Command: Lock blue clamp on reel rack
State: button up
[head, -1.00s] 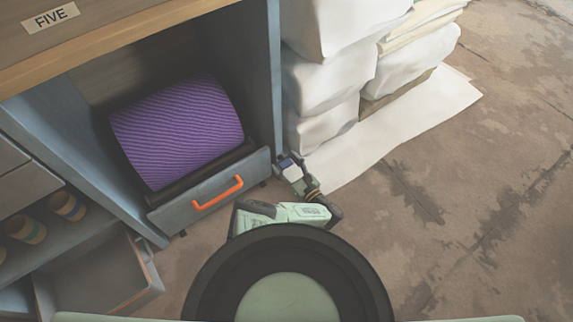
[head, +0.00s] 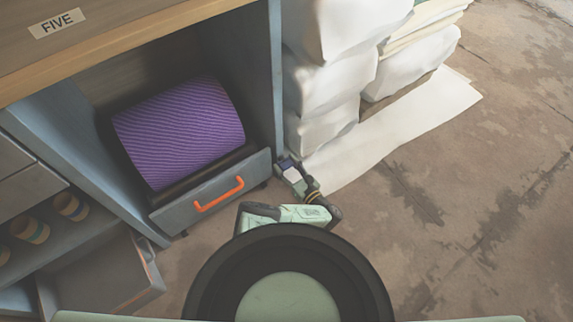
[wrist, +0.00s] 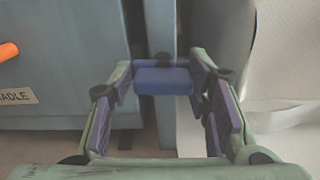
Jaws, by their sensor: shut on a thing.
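The blue clamp (wrist: 165,80) is a small blue block at the edge of the grey-blue rack post (wrist: 165,30), in the middle of the wrist view. My gripper (wrist: 165,90) has its two purple-padded fingers on either side of the clamp and is shut on it. In the head view my gripper (head: 288,168) is at the lower right corner of the rack (head: 275,80), beside the drawer front. The purple reel (head: 180,132) lies in the rack's bay, above the drawer front (head: 212,193) with its orange handle (head: 219,194). The clamp's far side is hidden.
White wrapped stacks (head: 322,80) stand close to the right of the rack, with a white sheet (head: 400,125) on the floor. The floor (head: 460,210) to the right is clear.

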jog(key=m+p, duration=0.3)
jog(key=shift+d+r, duration=0.3)
jog(key=m+p, duration=0.1)
jog(key=m, duration=0.1)
jog(key=m+p, duration=0.1)
jog(key=m, duration=0.1)
jog(key=shift+w+f+m, duration=0.15)
jog(key=shift+f+m, duration=0.05)
jog(key=shift+m, duration=0.2)
jog(key=m, duration=0.3)
jog(key=shift+d+m+p, duration=0.1)
jog(key=shift+m+p, duration=0.2)
jog(key=shift+p, duration=0.1)
jog(key=m, duration=0.3)
jog(key=shift+m, duration=0.4)
jog(key=shift+f+m, duration=0.15)
jog(key=shift+m, duration=0.75)
jog(key=o, duration=1)
jog(key=shift+o, duration=0.2)
jog(key=shift+a, duration=0.2)
